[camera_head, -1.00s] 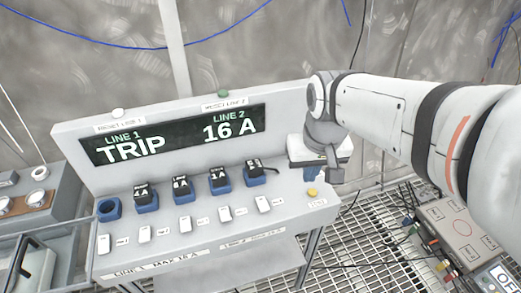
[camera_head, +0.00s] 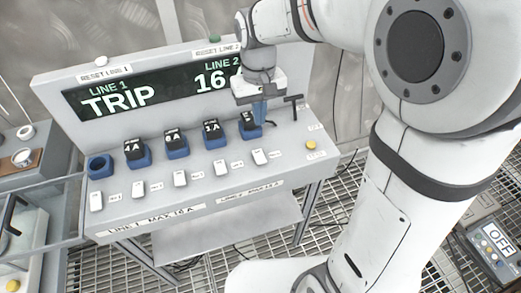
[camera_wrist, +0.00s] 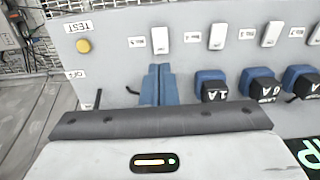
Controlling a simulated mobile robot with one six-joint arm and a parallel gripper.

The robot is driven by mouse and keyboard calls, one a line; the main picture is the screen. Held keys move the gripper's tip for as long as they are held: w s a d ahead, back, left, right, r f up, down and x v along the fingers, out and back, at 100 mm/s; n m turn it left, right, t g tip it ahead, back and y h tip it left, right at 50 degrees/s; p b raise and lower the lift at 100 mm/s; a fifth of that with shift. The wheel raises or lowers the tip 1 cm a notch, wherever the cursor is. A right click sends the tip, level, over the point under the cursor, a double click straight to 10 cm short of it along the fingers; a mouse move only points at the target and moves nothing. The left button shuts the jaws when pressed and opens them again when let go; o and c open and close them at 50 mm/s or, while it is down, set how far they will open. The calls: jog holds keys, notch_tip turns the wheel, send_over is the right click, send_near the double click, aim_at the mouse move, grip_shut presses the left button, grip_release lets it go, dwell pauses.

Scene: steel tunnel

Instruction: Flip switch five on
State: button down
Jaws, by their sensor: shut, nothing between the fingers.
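The sloped grey panel (camera_head: 150,215) carries a row of five white rocker switches. The rightmost one in the head view, which I take as switch five (camera_head: 260,157), is the leftmost in the wrist view (camera_wrist: 161,40). My gripper (camera_head: 259,122) is over the panel's right part. Its blue fingers (camera_wrist: 159,68) are shut together and empty, with their tips just short of that switch in the wrist view; contact cannot be told. The switch's small label is hard to read, and whether it is on or off is unclear.
The display (camera_head: 150,92) reads TRIP for line 1; line 2 is partly hidden. Black plugs sit in blue sockets, one (camera_head: 249,125) beside my fingers; the leftmost socket (camera_head: 101,166) is empty. A black T-handle (camera_head: 293,103) and yellow TEST button (camera_head: 310,144) are at right.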

aim_at(260, 159)
jog(key=f, duration=1.3)
jog(key=shift+s+d+f, duration=0.1)
jog(key=shift+s+f, duration=0.05)
jog(key=shift+s, duration=0.1)
